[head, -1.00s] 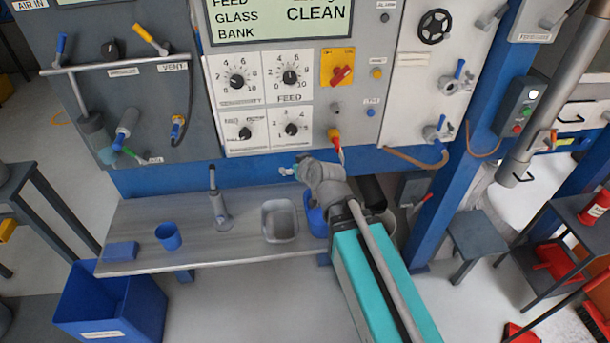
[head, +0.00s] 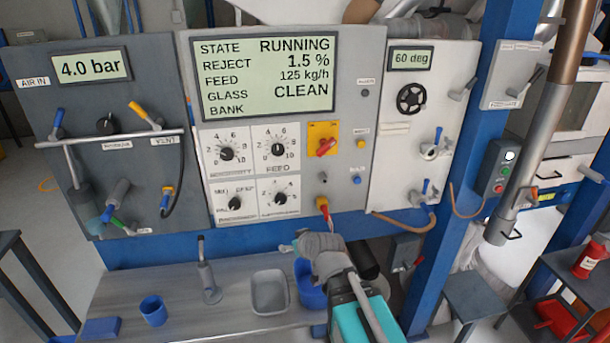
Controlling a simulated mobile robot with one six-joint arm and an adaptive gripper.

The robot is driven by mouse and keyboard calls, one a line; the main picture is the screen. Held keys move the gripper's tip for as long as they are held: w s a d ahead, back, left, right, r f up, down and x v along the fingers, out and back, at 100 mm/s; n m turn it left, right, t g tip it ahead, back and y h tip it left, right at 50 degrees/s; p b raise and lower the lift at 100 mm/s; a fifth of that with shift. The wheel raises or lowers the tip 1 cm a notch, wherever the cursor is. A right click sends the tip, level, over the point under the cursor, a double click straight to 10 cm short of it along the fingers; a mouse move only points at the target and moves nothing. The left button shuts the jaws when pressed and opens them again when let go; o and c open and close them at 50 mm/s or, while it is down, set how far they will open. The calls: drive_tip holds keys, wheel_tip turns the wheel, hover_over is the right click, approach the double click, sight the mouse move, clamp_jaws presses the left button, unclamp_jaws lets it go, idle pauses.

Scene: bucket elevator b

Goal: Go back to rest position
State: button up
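My arm reaches in from the bottom of the head view, with a teal link and a grey wrist. The end of my arm, with my gripper (head: 292,247), is in front of the blue beam below the control panel (head: 350,100). It is above the grey shelf (head: 228,282), near a grey tray and a blue container. The gripper's fingers cannot be made out, and no held object shows. The panel display (head: 265,75) reads RUNNING, reject 1.5 %, feed 125 kg/h, glass CLEAN.
A blue cup (head: 153,311), a grey upright tool (head: 207,275) and a grey tray (head: 270,291) stand on the shelf. A blue container (head: 308,287) is close to my wrist. A blue post (head: 455,170) rises on the right. A stool (head: 482,296) stands beside it.

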drive_tip(key=s+d+f+m+g+h, duration=0.2)
drive_tip(key=s+d+f+m+g, duration=0.1)
drive_tip(key=d, duration=0.8)
drive_tip(key=s+d+f+m+g+h, duration=0.3)
drive_tip(key=s+d, duration=0.5)
drive_tip(key=d, duration=0.3)
drive_tip(key=f+g, duration=0.1)
drive_tip(key=g, duration=0.1)
drive_tip(key=shift+d+g+h, duration=0.3)
drive_tip(key=shift+d+g, duration=0.1)
drive_tip(key=shift+s, duration=0.1)
idle(5.1)
